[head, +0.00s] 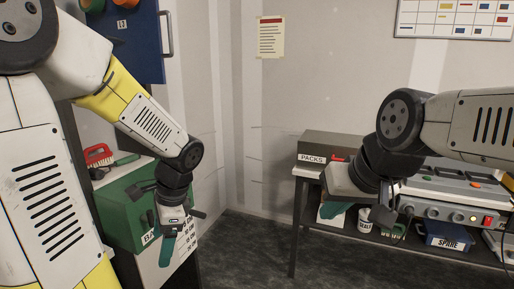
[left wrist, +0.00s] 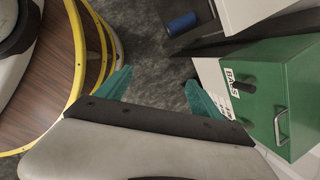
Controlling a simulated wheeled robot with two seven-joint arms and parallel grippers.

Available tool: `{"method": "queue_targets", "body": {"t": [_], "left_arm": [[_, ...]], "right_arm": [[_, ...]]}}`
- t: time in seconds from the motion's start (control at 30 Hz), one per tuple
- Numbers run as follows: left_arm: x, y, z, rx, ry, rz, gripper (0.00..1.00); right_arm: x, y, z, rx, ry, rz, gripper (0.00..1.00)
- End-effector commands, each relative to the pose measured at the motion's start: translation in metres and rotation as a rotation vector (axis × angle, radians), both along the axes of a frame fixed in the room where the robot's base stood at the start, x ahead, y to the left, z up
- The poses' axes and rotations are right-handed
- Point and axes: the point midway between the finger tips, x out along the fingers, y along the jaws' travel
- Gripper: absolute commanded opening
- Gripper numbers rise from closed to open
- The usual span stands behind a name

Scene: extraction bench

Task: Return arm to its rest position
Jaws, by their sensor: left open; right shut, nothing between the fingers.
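My left arm comes in from the left in the head view. Its gripper (head: 170,252) hangs pointing down in front of a green box (head: 125,205), with teal fingers. In the left wrist view my left gripper (left wrist: 159,78) has its two teal fingers spread apart with dark floor between them; it holds nothing. My right arm reaches in from the right in the head view. Its gripper (head: 333,212) points down and left at the front of the bench, shut, with no object seen in it. Its fingers are partly hidden behind the hand.
The green box, with a handle, also shows in the left wrist view (left wrist: 265,95). A bench (head: 310,172) carries a box marked PACKS (head: 318,145) and a grey power unit (head: 450,212). A blue SPARE bin (head: 446,236) sits on its lower shelf. Open floor (head: 245,255) lies between.

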Motion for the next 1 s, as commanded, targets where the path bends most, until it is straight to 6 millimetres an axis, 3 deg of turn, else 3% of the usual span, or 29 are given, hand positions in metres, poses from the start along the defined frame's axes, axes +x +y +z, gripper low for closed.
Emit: {"method": "queue_targets", "body": {"t": [0.3, 0.5, 0.67, 1.0], "left_arm": [[-0.034, -0.055, 0.083, -0.450, -0.399, 0.616, 0.76], [-0.049, -0.077, 0.120, -0.655, -0.527, 0.859, 0.76], [-0.054, -0.084, 0.131, -0.719, -0.556, 0.928, 0.76], [-0.054, -0.084, 0.131, -0.723, -0.557, 0.933, 0.76]], "right_arm": [[0.000, 0.000, 0.000, 0.000, 0.000, 0.000, 0.00], [0.000, 0.000, 0.000, 0.000, 0.000, 0.000, 0.00], [0.000, 0.000, 0.000, 0.000, 0.000, 0.000, 0.00], [0.000, 0.000, 0.000, 0.000, 0.000, 0.000, 0.00]]}}
